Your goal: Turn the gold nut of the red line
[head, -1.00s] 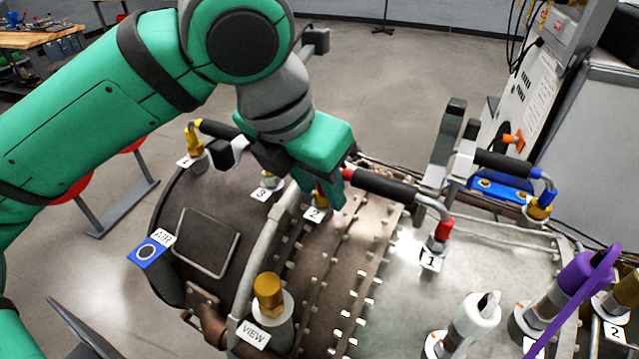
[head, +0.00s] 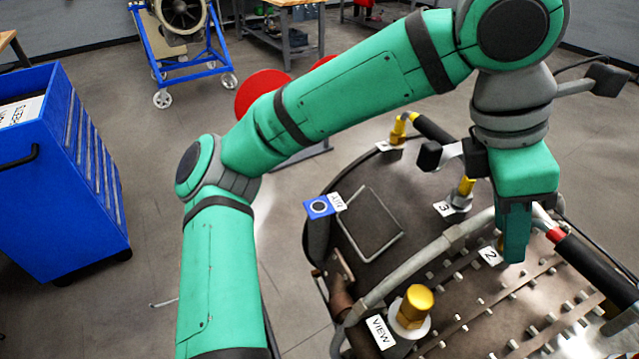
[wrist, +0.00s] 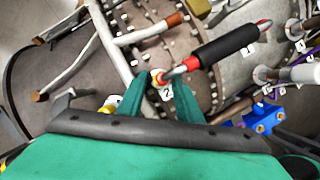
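The red line is a hose with a black sleeve (head: 598,268) and red collars. In the wrist view its sleeve (wrist: 226,46) runs up and right from the fitting labelled 2. The gold nut (wrist: 156,76) at that fitting shows between my fingertips. My gripper (wrist: 160,82) points down at it, fingers apart on either side, with a gap wider than the nut; I cannot tell whether either finger touches it. In the head view my gripper (head: 514,250) stands over label 2 (head: 490,255) and hides most of the nut.
A gold-capped VIEW fitting (head: 417,303) stands in front, and the fitting labelled 3 (head: 463,193) behind left. A grey pipe (head: 430,255) curves close by my gripper. A blue fitting block (wrist: 258,122) lies right in the wrist view.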

